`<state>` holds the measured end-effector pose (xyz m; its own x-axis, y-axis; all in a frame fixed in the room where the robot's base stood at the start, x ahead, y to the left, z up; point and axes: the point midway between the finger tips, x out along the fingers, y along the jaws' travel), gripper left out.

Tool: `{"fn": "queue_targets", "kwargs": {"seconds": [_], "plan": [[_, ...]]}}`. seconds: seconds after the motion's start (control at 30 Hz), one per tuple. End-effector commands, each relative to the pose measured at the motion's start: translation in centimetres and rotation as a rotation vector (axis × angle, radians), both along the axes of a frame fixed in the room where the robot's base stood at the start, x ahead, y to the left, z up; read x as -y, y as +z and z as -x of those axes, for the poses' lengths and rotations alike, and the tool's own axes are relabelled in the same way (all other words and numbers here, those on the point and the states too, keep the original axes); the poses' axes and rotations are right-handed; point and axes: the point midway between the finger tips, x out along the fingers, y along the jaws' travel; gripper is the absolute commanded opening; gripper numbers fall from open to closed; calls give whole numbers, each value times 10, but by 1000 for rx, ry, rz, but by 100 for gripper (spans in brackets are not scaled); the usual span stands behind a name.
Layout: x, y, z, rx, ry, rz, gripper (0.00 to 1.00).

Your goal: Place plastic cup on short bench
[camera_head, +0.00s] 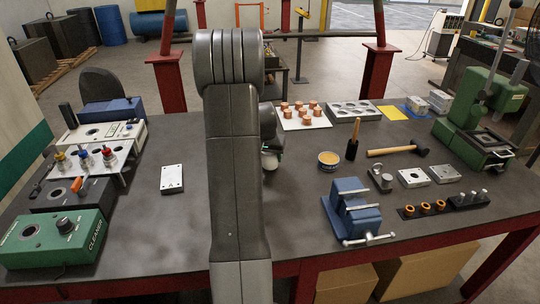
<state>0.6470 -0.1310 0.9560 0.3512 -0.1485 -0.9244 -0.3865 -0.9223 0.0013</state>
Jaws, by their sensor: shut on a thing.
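My arm stands upright across the middle of the view and covers much of the scene behind it. My gripper (270,158) shows only in part at the arm's right edge, low over the dark worktop. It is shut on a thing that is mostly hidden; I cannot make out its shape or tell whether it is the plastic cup. No other plastic cup can be made out. The large dark worktop (300,215) on a red frame lies in front of me. A smaller dark stand (296,72) is partly visible behind it. I cannot tell which is the short bench.
A blue vise (352,208), hammer (398,151), round tin (328,160) and white board of copper pieces (304,118) lie right of my arm. A green press (480,125) is far right. Green and grey boxes fill the left side. A metal plate (172,179) lies near clear worktop.

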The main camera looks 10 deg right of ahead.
Motion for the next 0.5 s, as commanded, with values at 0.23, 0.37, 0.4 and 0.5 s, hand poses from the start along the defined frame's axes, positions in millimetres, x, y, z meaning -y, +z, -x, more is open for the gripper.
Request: {"fn": "queue_targets", "kwargs": {"seconds": [0.23,0.37,0.4,0.5], "plan": [[0,-4,0,1,-1,-1,31],[0,-6,0,1,-1,-1,31],[0,-8,0,1,-1,-1,31],[0,-6,0,1,-1,-1,70]]}}
